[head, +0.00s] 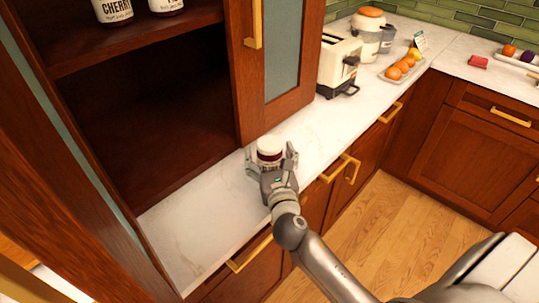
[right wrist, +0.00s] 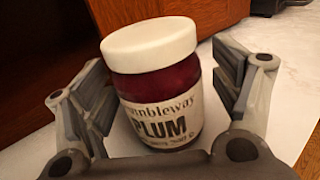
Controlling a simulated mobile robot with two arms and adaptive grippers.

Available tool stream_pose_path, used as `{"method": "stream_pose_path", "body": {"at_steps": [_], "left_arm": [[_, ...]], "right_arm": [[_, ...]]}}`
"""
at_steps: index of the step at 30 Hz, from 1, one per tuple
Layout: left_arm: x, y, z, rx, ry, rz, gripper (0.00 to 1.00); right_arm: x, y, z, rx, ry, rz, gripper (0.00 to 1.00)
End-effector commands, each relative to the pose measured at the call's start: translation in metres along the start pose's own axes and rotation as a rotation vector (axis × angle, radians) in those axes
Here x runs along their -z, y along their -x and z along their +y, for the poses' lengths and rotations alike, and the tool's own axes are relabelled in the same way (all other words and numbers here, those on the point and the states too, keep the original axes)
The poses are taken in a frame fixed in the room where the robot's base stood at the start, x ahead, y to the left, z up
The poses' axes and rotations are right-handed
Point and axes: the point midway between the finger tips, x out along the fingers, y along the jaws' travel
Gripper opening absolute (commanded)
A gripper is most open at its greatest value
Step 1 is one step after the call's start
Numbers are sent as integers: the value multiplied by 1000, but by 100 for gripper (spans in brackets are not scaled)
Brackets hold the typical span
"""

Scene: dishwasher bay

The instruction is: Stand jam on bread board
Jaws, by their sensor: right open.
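A jam jar (head: 269,149) with a white lid and dark red contents stands on the pale marble counter, just in front of the open cupboard. In the right wrist view its label reads PLUM (right wrist: 163,122). My right gripper (head: 271,157) is open, with one finger on each side of the jar. In the right wrist view gaps show between the jar and both fingers. The jar's base is partly hidden behind the gripper palm. I cannot make out a bread board in either view. My left gripper is not in view.
A CHERRY jar (head: 112,11) and another jar (head: 166,5) stand on the cupboard shelf. An open glazed door (head: 285,50) rises close behind my right gripper. The counter's near left (head: 185,230) is clear.

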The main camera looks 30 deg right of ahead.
Motion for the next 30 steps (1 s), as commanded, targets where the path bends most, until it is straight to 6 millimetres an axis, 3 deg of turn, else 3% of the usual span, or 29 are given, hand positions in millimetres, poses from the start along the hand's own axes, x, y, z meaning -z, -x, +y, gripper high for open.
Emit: {"method": "stream_pose_path", "body": {"at_steps": [8, 25, 30], "left_arm": [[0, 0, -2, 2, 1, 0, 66], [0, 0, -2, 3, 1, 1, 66], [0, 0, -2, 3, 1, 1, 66]], "right_arm": [[0, -3, 0, 0, -1, 1, 82], [-2, -3, 0, -1, -1, -3, 9], [-2, -3, 0, -1, -1, -3, 9]]}}
